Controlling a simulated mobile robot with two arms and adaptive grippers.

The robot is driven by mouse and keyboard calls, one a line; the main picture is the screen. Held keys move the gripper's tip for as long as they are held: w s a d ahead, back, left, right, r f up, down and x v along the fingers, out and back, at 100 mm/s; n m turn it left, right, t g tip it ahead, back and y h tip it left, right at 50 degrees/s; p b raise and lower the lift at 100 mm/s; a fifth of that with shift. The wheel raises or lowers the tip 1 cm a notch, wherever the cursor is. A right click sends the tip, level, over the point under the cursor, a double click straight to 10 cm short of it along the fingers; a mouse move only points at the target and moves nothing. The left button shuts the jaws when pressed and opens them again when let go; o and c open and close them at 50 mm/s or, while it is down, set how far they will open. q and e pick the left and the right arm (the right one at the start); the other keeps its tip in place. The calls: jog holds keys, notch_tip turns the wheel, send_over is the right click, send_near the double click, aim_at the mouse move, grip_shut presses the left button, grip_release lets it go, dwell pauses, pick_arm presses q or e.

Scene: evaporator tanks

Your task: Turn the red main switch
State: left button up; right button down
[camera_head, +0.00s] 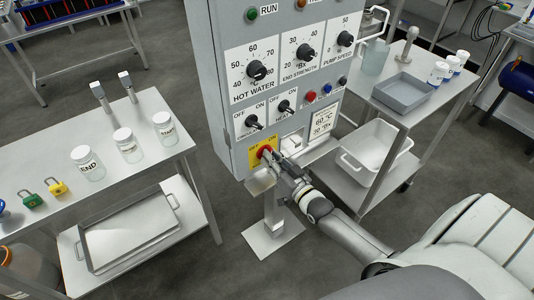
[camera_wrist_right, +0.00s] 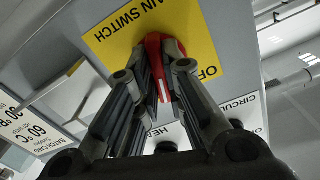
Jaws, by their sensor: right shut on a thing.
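The red main switch (camera_head: 264,151) sits on a yellow plate (camera_head: 258,158) low on the grey control cabinet's front. In the right wrist view the red switch handle (camera_wrist_right: 157,64) stands out from the yellow plate (camera_wrist_right: 200,40), which reads "MAIN SWITCH". My right gripper (camera_head: 275,158) has its fingers on either side of the handle and is shut on it; the wrist view also shows the fingers (camera_wrist_right: 160,85) around it. The fingers hide part of the handle. My left gripper is not in view.
Knobs for hot water (camera_head: 256,70) and end strength (camera_head: 305,51) and smaller switches (camera_head: 252,121) sit above the main switch. A table with jars (camera_head: 127,145) and padlocks (camera_head: 57,187) stands left. A cart with a grey tray (camera_head: 402,92) stands right.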

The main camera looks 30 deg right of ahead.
jog(key=shift+m, duration=1)
jog(key=shift+m, duration=1)
jog(key=shift+m, duration=0.7)
jog(key=c, duration=1.4)
grip_release()
jog(key=shift+c, duration=0.2)
jog(key=shift+s, duration=0.15)
